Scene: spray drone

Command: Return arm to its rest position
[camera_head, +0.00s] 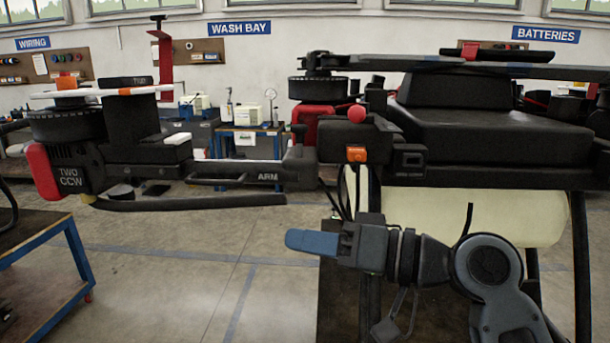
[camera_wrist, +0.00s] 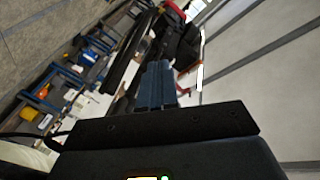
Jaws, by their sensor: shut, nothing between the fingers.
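My gripper (camera_head: 291,240) is in the lower middle of the head view, pointing left, with its blue fingers together and nothing between them. In the wrist view the closed blue fingers (camera_wrist: 155,84) stand in the middle. The arm reaches in from the lower right, in front of the spray drone (camera_head: 480,125). The drone's black arm (camera_head: 220,178), marked ARM, extends left above my gripper, apart from it. A motor pod (camera_head: 72,172) marked TWO CCW is at its left end. A pale tank (camera_head: 475,213) hangs under the drone body, partly hidden by my arm.
A blue-framed table (camera_head: 45,245) stands at the lower left. Workbenches (camera_head: 248,142) line the back wall under WIRING, WASH BAY and BATTERIES signs. Dark drone legs (camera_head: 580,265) stand at the right. The floor (camera_head: 190,265) left of my gripper is clear.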

